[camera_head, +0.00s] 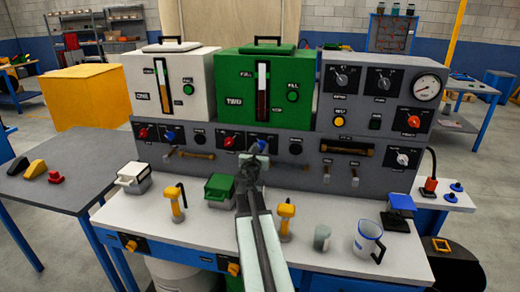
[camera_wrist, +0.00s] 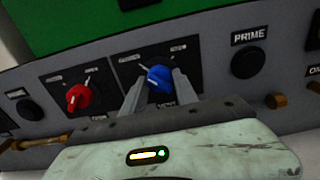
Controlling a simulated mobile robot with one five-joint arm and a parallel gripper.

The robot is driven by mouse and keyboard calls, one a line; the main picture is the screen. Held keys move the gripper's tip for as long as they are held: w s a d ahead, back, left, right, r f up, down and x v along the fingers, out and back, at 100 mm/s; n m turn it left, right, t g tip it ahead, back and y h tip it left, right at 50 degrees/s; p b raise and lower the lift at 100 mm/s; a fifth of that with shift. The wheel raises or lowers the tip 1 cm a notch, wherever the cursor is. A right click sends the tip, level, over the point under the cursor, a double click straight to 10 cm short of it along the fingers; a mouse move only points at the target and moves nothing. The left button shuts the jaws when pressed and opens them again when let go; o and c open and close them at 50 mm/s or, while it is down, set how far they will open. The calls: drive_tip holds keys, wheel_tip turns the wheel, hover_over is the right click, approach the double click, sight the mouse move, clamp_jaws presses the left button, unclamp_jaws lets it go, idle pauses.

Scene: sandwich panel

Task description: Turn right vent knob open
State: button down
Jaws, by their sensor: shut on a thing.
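The right vent knob is the blue knob (camera_wrist: 161,78) on a black plate, just right of a red knob (camera_wrist: 79,97) under the green tank. It also shows in the head view (camera_head: 259,146). My gripper (camera_wrist: 158,88) is at the panel, its two fingers on either side of the blue knob and shut on it. In the head view my gripper (camera_head: 250,165) reaches up from the front, and my arm hides part of the panel and bench below. The label under the knob is partly covered by the fingers. The exact knob angle is hard to tell.
A black PRIME knob (camera_wrist: 248,62) is close on the right. The left blue knob (camera_head: 170,136) is under the white tank (camera_head: 172,85). A green-topped box (camera_head: 219,189) and a yellow-handled tool (camera_head: 286,218) stand near my arm. A measuring jug (camera_head: 367,241) is farther right.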

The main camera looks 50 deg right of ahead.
drive_tip(key=shift+m, duration=0.3)
drive_tip(key=m, duration=1.3)
drive_tip(key=shift+s, duration=0.1)
drive_tip(key=shift+m, duration=2.4)
drive_tip(key=c, duration=0.9)
unclamp_jaws()
drive_tip(key=shift+c, duration=0.2)
